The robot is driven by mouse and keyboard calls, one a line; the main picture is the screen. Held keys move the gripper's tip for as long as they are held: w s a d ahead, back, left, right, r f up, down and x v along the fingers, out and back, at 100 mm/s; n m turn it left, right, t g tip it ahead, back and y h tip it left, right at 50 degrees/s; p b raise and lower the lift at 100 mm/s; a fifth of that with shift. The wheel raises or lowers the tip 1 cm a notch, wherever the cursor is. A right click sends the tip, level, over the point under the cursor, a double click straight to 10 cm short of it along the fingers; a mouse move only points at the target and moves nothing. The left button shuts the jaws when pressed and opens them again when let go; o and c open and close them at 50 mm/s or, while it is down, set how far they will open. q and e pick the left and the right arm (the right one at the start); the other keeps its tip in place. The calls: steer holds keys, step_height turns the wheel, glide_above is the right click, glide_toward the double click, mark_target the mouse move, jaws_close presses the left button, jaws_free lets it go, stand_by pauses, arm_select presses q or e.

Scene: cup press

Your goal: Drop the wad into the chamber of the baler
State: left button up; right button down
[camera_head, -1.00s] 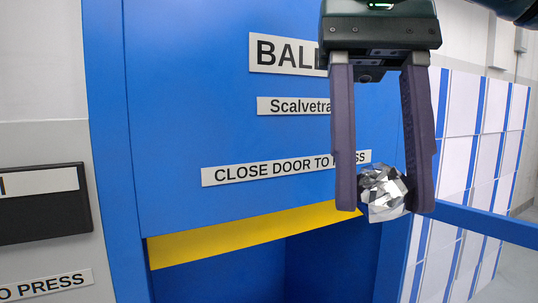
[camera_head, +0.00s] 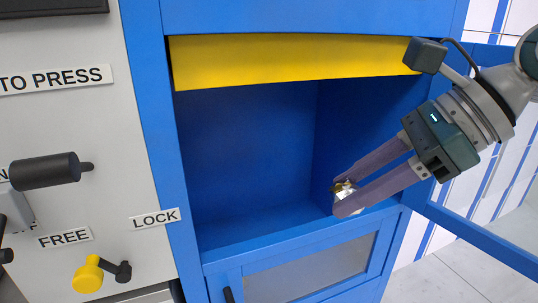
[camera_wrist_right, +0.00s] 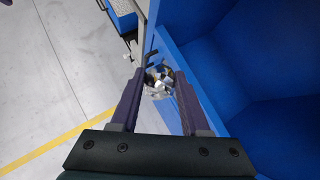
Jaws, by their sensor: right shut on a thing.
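The wad (camera_head: 344,190) is a small crumpled silvery ball. My right gripper (camera_head: 342,197) is shut on it, with a finger on either side. In the head view they are at the right part of the chamber opening, near its lower front edge. The wad also shows between the fingertips in the right wrist view (camera_wrist_right: 158,82), with the blue sill beside and below it. The baler's chamber (camera_head: 245,150) is an open blue box under a yellow strip, and its visible floor is bare. I cannot tell how far inside the wad is. My left gripper is not in view.
The yellow strip (camera_head: 295,60) borders the opening's top. A blue door frame (camera_head: 485,240) stands swung out at the right, near my right arm. A grey panel at left carries a black handle (camera_head: 45,171) and a yellow-knobbed lever (camera_head: 88,277). A windowed lower door (camera_head: 312,270) sits below.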

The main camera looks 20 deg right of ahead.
steer(key=s+d+f+m+t+h+b, duration=0.2)
steer(key=d+f+m+t+h+b, duration=0.3)
steer(key=d+f+m+t+b, duration=0.65)
steer(key=w+r+n+g+b, duration=0.1)
steer(key=w+n+g+b, duration=0.2)
steer(key=w+b, duration=0.9)
steer(key=shift+w+r+n+g+b, duration=0.35)
steer(key=shift+w+g, duration=0.4)
steer(key=shift+w, duration=6)
steer(key=shift+c, duration=1.7)
jaws_free()
